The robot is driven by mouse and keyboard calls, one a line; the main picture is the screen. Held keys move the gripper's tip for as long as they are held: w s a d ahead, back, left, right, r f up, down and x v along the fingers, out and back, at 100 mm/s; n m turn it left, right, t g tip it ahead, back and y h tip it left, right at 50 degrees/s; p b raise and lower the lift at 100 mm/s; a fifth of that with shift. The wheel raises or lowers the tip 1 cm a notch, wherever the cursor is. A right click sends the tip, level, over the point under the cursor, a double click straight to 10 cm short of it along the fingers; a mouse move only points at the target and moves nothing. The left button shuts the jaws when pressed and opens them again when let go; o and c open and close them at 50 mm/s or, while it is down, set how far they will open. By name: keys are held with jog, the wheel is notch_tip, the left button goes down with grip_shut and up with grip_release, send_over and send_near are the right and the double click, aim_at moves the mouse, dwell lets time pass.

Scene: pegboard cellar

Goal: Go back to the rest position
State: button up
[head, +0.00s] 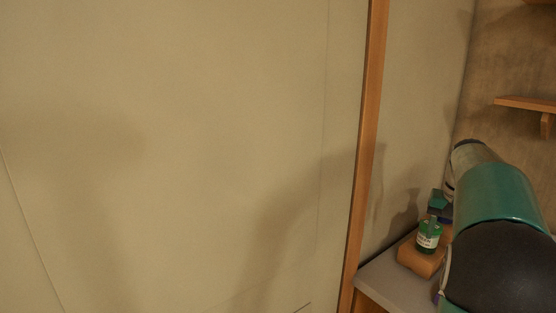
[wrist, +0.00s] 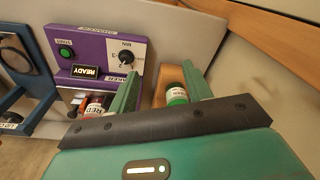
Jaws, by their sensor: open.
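My gripper (wrist: 160,74) is open, its two green fingers spread apart with nothing held between the tips. In the head view my gripper (head: 439,203) is at the lower right, just above a small green-capped bottle with a white label (head: 428,240). That bottle stands on a wooden block (head: 416,262). In the wrist view the green bottle (wrist: 177,96) shows beside the right finger, partly hidden by the gripper body. Whether a finger touches it cannot be told.
The wrist view shows a purple panel (wrist: 88,46) with a green button, a READY display and a knob. A red-labelled bottle (wrist: 94,107) sits below it, near the left finger. The grey counter (head: 385,283) and a wooden post (head: 367,130) stand close by. A shelf (head: 525,103) is at right.

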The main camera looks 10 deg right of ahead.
jog(key=s+a+r+n+t, duration=0.1)
jog(key=s+a+n, duration=0.15)
jog(key=a, duration=0.95)
jog(key=s+a+r+n+t, duration=0.1)
jog(key=s+a+r+n, duration=0.15)
jog(key=a, duration=0.95)
jog(key=s+a+f+n+t, duration=0.1)
jog(key=s+a+f, duration=0.2)
jog(key=s+a, duration=0.3)
jog(key=s+a+f+n+t, duration=0.1)
jog(key=s+a+f, duration=0.3)
jog(key=a, duration=0.4)
jog(key=shift+s+f+n, duration=0.25)
jog(key=shift+s+n, duration=0.55)
jog(key=shift+s, duration=0.1)
jog(key=shift+c, duration=1.4)
jog(key=shift+d, duration=0.2)
